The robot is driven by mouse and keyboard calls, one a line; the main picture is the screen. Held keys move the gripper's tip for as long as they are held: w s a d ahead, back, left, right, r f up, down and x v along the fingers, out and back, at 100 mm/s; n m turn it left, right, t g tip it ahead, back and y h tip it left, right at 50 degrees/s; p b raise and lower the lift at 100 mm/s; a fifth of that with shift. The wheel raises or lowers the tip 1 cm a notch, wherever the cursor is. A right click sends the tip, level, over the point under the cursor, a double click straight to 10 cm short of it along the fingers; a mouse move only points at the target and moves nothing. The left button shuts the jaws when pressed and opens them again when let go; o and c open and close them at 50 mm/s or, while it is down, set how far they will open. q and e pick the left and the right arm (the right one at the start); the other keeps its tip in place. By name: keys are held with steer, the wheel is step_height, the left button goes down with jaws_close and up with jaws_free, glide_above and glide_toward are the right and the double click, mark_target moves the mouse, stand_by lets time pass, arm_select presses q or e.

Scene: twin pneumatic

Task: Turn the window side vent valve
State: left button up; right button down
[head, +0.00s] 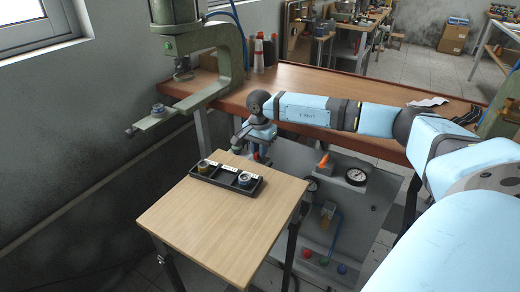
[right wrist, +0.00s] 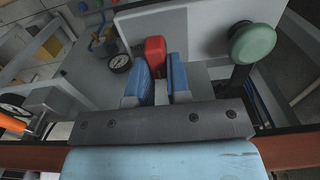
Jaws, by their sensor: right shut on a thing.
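The grey panel (head: 335,215) under the bench carries two round gauges and an orange valve handle (head: 323,160); that handle also shows at the left edge of the right wrist view (right wrist: 14,122). A red handle (right wrist: 155,48) at the window side shows in the right wrist view. My right gripper (head: 260,157) reaches down over the panel's window side. In the right wrist view its blue fingers (right wrist: 160,78) are shut on the red handle. The arm and gripper hide most of this valve in the head view. My left gripper is not in view.
A small wooden table (head: 215,230) stands in front of the panel, close to my right gripper, with a black tray (head: 225,182) of small parts. A green press (head: 232,60) stands at the bench's left. A green knob (right wrist: 252,43) is right of the fingers.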

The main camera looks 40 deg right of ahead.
stand_by(0.5)
steer(key=c, duration=1.1)
jaws_free()
steer(key=shift+r, duration=0.1)
step_height(320, 180, up, 14)
steer(key=shift+f+p, duration=0.1)
steer(key=shift+p, duration=0.8)
steer(key=shift+a+f, duration=0.1)
steer(key=shift+f, duration=0.05)
